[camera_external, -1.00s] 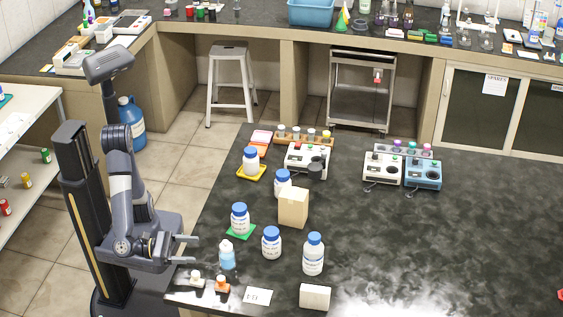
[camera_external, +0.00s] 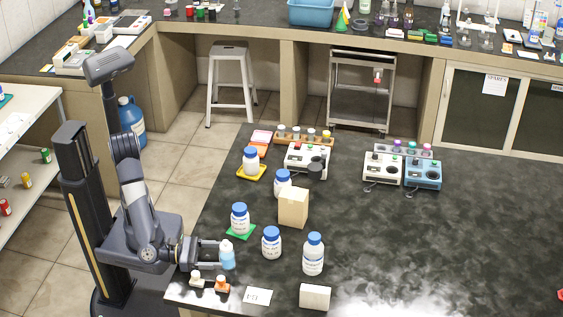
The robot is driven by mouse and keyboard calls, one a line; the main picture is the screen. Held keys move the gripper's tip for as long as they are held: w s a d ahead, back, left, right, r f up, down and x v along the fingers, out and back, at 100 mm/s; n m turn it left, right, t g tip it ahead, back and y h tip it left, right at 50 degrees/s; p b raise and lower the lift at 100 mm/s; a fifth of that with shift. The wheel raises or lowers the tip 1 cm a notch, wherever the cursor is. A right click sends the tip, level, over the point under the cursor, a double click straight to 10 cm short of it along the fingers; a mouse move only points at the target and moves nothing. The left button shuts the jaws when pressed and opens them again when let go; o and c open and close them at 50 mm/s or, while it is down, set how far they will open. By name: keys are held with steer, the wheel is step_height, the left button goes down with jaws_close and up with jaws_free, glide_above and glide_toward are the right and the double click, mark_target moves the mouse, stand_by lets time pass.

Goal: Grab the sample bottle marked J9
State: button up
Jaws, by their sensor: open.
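Several white bottles with blue caps stand on the dark bench: one on a yellow tray (camera_external: 251,163), one behind a cardboard box (camera_external: 283,182), one on a green mat (camera_external: 240,218), and two in front (camera_external: 271,243) (camera_external: 313,255). A smaller light-blue bottle with a white cap (camera_external: 227,259) stands near the bench's left edge. The labels are too small to read, so I cannot tell which is J9. My gripper (camera_external: 220,253) is open and level, its fingers pointing right at the light-blue bottle. The fingertips are close to this bottle; I cannot tell whether they touch it.
Small white and orange items (camera_external: 222,285), a white card (camera_external: 257,296) and a white block (camera_external: 314,297) lie along the front edge. The cardboard box (camera_external: 293,208) stands behind the front bottles. Instruments (camera_external: 382,169) are farther back. The bench's right side is mostly clear.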

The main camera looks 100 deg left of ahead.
mark_target(227, 255)
steer(key=w, duration=0.2)
steer(key=w+a, duration=0.1)
steer(key=w, duration=0.1)
steer(key=shift+f, duration=0.1)
steer(key=c, duration=1.2)
